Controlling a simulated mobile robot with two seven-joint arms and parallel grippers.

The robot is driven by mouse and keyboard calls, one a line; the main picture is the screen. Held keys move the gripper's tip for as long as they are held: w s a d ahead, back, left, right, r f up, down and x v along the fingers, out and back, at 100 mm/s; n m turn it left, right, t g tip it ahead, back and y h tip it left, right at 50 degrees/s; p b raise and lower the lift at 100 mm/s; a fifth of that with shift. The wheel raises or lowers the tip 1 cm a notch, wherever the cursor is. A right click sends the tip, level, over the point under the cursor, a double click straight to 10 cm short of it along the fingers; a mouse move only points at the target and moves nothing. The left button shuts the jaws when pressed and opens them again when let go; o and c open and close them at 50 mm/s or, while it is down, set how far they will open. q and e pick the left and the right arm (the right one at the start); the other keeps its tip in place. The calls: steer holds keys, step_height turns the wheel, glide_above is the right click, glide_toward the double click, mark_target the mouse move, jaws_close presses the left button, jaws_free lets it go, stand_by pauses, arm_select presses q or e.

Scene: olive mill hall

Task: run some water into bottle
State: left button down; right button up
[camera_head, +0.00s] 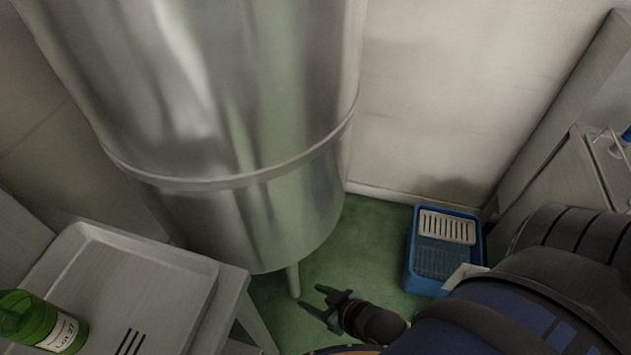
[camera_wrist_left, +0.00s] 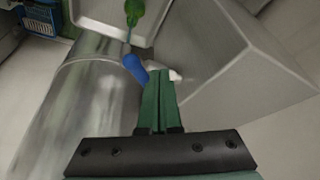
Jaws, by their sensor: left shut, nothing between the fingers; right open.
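A green bottle (camera_head: 42,322) with a white label reading "Lot 27" is at the lower left of the head view, over a pale metal draining tray (camera_head: 128,268); its left end is cut off. I cannot tell whether it stands or lies. The left wrist view also shows a green bottle (camera_wrist_left: 134,12) at the top. My left gripper (camera_wrist_left: 158,80) is shut and empty, its green fingertips close to a blue rounded part (camera_wrist_left: 135,68) and a small white piece (camera_wrist_left: 174,74); whether they touch is unclear. My right gripper (camera_head: 322,300) is open and empty, above the green floor. No running water shows.
A large steel tank (camera_head: 230,110) on legs fills the upper left of the head view. A blue crate (camera_head: 411,270) stands on the floor right of it. A grey cabinet (camera_head: 570,185) is at the right. Green floor (camera_head: 370,235) between tank and crate is clear.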

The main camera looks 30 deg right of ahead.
arm_select(q)
steer(key=shift+f, duration=0.1)
stand_by(0.5)
steer(key=shift+f, duration=1.6)
steer(key=shift+d, duration=0.1)
steer(key=shift+d+p, duration=0.5)
steer(key=shift+s+d, duration=0.1)
steer(key=d, duration=0.6)
steer(key=shift+w, duration=0.25)
